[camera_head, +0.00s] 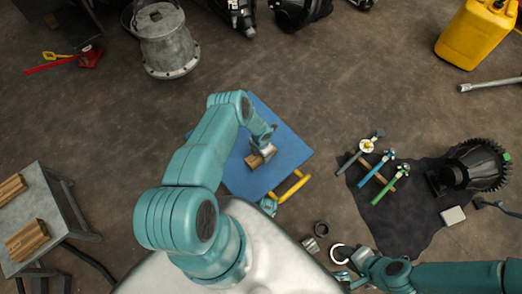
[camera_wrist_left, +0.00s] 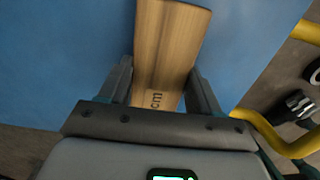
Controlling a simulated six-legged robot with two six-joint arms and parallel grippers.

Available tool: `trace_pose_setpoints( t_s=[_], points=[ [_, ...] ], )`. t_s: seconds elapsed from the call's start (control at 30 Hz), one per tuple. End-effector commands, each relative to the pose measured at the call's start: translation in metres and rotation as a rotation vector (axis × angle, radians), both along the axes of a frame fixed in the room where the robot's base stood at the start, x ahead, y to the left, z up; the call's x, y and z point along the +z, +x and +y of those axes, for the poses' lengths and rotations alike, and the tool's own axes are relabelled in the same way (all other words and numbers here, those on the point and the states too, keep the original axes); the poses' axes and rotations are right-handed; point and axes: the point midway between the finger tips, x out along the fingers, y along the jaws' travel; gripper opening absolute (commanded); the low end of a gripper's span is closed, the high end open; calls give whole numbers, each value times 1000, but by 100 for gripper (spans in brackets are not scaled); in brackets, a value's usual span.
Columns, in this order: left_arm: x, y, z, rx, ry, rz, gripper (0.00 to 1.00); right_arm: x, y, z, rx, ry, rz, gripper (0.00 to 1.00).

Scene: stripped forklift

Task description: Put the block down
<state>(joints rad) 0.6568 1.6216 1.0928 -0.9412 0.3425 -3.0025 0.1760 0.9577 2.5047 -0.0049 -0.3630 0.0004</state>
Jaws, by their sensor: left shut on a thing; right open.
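The wooden block (camera_head: 256,161) is over the blue top (camera_head: 290,150) of a cart or platform in the middle of the head view. My left gripper (camera_head: 266,151) is shut on it. In the left wrist view the block (camera_wrist_left: 170,50) is pale wood with dark lettering, and it lies between the two dark fingers of the left gripper (camera_wrist_left: 160,92). The blue top (camera_wrist_left: 60,60) fills the background there. I cannot tell whether the block touches it. My right gripper (camera_head: 350,277) is open near the bottom edge of the head view, apart from the block.
A yellow handle (camera_head: 294,186) sticks out from the blue top's lower right side. A grey table (camera_head: 62,212) with wooden blocks stands at left. Blue surface around the block looks clear.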

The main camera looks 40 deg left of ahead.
Motion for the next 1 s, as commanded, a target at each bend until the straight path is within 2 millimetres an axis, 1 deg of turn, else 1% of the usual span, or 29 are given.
trace_pose_setpoints(
  t_s=[0.17, 0.3, 0.33, 0.37, 0.4, 0.67, 0.77, 0.87, 1.0],
  points=[
    [1, 0, 0, 0, 0, 0, 29, 0, 0, 0, 0, 0, 0, 43],
    [-3, 0, 0, 0, 0, 0, 29, -5, 0, 0, 0, 0, 0, 43],
    [-3, 0, 0, 0, 0, 0, 66, -5, 0, 0, 0, 0, 0, 43],
    [-2, 0, 0, 0, 0, 0, 76, -4, 0, 0, 0, 0, 0, 43],
    [-1, 0, 0, 0, 0, 0, 89, -4, 0, 0, 0, 0, 0, 43],
    [-1, 0, 0, 0, 0, 0, 89, -3, 0, 0, 0, 0, 0, 43],
    [3, 0, 0, 0, 0, 0, 89, 2, 0, 0, 0, 0, 0, 43],
    [19, 1, 0, 0, 0, 0, 89, 11, 0, 0, 0, 0, 0, 43],
    [53, 1, 1, -1, 1, 0, 89, 26, 0, 0, 0, 0, 0, 43]
  ],
)
